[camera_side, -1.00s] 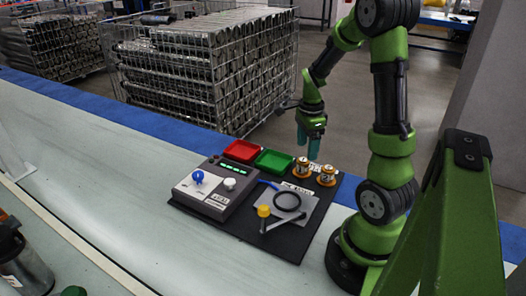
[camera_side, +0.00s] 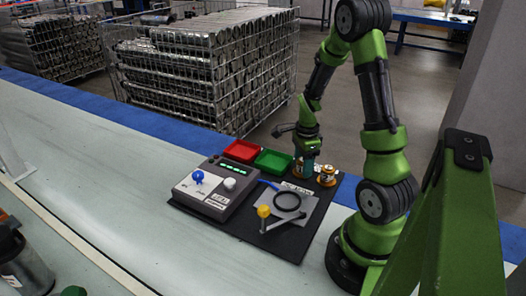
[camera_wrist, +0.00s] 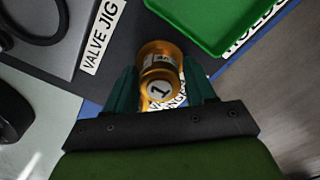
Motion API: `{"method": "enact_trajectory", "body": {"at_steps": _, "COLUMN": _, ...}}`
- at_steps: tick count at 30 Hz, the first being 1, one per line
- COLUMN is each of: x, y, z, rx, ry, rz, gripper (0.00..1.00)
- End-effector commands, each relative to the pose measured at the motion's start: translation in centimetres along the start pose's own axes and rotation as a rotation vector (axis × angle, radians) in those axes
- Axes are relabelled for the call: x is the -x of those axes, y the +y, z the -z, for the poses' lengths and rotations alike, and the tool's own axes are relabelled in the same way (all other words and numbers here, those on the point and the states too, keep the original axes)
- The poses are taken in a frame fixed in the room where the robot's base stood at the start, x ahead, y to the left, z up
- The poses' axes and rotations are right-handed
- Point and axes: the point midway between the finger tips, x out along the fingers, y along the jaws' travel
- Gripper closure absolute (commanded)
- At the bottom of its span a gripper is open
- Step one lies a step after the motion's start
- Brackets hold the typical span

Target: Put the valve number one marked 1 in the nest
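The valve marked 1 (camera_wrist: 160,75) is a gold cylinder with a pale end cap reading 1. In the side view it (camera_side: 298,168) is mostly hidden by my gripper (camera_side: 307,168), which is down over it. In the wrist view the fingers of my gripper (camera_wrist: 162,88) stand one on each side of the valve, seemingly open with narrow gaps; firm contact does not show. A second valve (camera_side: 327,176) stands just to the right. The valve jig (camera_side: 310,203) is a grey plate with a black ring (camera_side: 287,201), which looks like the nest.
A yellow-knobbed lever (camera_side: 264,212) stands at the jig's front left. Red (camera_side: 241,150) and green (camera_side: 273,161) trays lie left of the valves. A grey control box (camera_side: 213,189) with a blue knob sits farther left on the black board.

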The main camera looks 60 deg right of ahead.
Motion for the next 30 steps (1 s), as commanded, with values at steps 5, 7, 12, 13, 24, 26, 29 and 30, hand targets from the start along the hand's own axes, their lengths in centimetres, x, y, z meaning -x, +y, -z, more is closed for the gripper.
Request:
{"method": "enact_trajectory", "body": {"at_steps": 5, "x": 0.0, "y": 0.0, "z": 0.0, "rx": 0.000, "ry": 0.000, "rz": 0.000, "gripper": 0.74}}
{"method": "enact_trajectory", "body": {"at_steps": 7, "x": 0.0, "y": 0.0, "z": 0.0, "rx": 0.000, "ry": 0.000, "rz": 0.000, "gripper": 0.84}}
{"method": "enact_trajectory", "body": {"at_steps": 12, "x": 0.1, "y": -0.1, "z": 0.0, "rx": 0.000, "ry": 0.000, "rz": 0.002, "gripper": 1.00}}
{"method": "enact_trajectory", "body": {"at_steps": 13, "x": 0.1, "y": -0.1, "z": 0.0, "rx": 0.000, "ry": 0.000, "rz": 0.002, "gripper": 1.00}}
{"method": "enact_trajectory", "body": {"at_steps": 24, "x": 2.3, "y": -0.2, "z": 0.0, "rx": 0.002, "ry": 0.000, "rz": 0.008, "gripper": 1.00}}
{"method": "enact_trajectory", "body": {"at_steps": 26, "x": 3.5, "y": -0.2, "z": -0.1, "rx": 0.003, "ry": 0.000, "rz": 0.010, "gripper": 1.00}}
{"method": "enact_trajectory", "body": {"at_steps": 29, "x": 5.6, "y": -0.2, "z": -0.1, "rx": 0.002, "ry": -0.001, "rz": 0.009, "gripper": 1.00}}
{"method": "enact_trajectory", "body": {"at_steps": 30, "x": 6.4, "y": -0.2, "z": -0.1, "rx": 0.002, "ry": -0.001, "rz": 0.009, "gripper": 1.00}}
